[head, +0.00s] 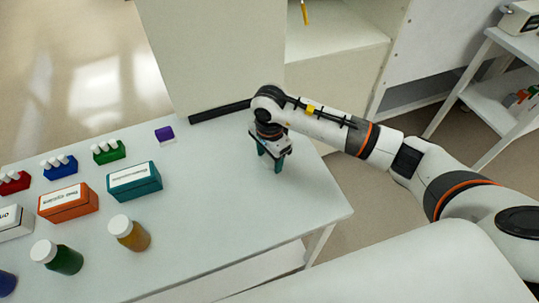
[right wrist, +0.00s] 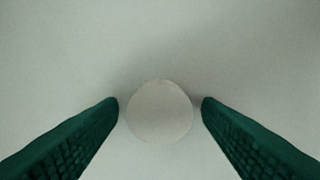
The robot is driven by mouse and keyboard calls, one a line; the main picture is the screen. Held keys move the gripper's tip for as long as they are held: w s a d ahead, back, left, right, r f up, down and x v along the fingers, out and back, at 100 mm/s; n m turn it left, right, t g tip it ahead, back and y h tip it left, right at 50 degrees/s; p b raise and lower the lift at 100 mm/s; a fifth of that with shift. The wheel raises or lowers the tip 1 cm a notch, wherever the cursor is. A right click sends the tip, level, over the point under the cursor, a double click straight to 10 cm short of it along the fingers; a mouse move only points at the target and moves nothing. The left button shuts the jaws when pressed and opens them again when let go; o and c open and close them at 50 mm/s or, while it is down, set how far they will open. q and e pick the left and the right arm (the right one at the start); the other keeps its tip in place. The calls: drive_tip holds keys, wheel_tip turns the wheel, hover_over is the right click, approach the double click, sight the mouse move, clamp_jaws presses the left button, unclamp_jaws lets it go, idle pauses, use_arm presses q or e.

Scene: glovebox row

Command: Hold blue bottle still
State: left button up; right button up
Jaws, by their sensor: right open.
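My right gripper (head: 271,166) points down over the right part of the white table, its green fingers apart. In the right wrist view, a round white top (right wrist: 160,112) like a bottle cap lies between the open fingertips, with a narrow gap on each side. The body below it is hidden, so I cannot tell its colour or whether it is the blue bottle. A dark blue rounded thing (head: 7,283), perhaps a bottle, is cut off at the lower left edge of the head view. My left gripper is out of view.
On the white table (head: 230,220) stand a green bottle (head: 66,261), an amber bottle (head: 136,239), an orange box (head: 68,203) and a teal box (head: 134,181). Small vial racks (head: 108,152) line the back left. A black bar (head: 220,111) lies at the back edge.

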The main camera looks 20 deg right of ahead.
sight(270, 160)
wheel_tip(270, 160, up, 12)
drive_tip(key=b, duration=0.2)
drive_tip(key=shift+b, duration=0.3)
drive_tip(key=shift+s, duration=0.1)
